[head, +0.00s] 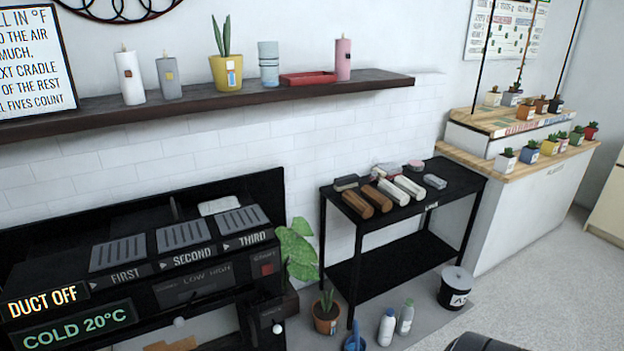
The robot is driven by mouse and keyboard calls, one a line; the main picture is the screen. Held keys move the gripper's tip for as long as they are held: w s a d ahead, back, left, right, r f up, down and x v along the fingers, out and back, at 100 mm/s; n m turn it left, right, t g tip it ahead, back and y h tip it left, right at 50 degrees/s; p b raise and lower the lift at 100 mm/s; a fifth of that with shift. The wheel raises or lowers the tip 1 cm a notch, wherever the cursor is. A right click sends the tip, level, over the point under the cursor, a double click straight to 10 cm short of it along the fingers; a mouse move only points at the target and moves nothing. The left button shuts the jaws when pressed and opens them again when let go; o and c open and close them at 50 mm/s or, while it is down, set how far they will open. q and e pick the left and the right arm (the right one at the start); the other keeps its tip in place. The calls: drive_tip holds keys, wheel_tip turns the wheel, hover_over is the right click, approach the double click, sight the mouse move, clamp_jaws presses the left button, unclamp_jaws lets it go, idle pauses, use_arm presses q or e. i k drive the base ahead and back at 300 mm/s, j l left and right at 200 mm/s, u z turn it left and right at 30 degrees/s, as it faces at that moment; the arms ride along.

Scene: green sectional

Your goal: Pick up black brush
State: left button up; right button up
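A small dark item (346,183) lies at the back left of the black side table (458,178). It may be the black brush, but it is too small to tell. Beside it lie two brown blocks (358,204) and two white-topped blocks (393,192), which may be brushes. A grey-topped item (435,181) and a pinkish item (416,165) are on the same top. Neither of my grippers is in the head view.
A black machine (180,262) stands left of the table. A leafy plant (297,250) fills the gap between them. Bottles (387,327) and a dark bucket (455,288) stand on the floor near the table. A shelf (200,105) runs above.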

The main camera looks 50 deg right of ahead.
sight(341, 183)
drive_tip(key=l+u, duration=0.15)
drive_tip(key=l, duration=0.4)
drive_tip(key=l+u, duration=0.15)
drive_tip(key=l, duration=0.4)
drive_tip(key=k+l+u, duration=0.15)
drive_tip(key=l, duration=0.4)
drive_tip(key=k+l+u, duration=0.2)
drive_tip(key=l, duration=0.3)
drive_tip(key=i+l, duration=0.05)
drive_tip(key=i, duration=0.05)
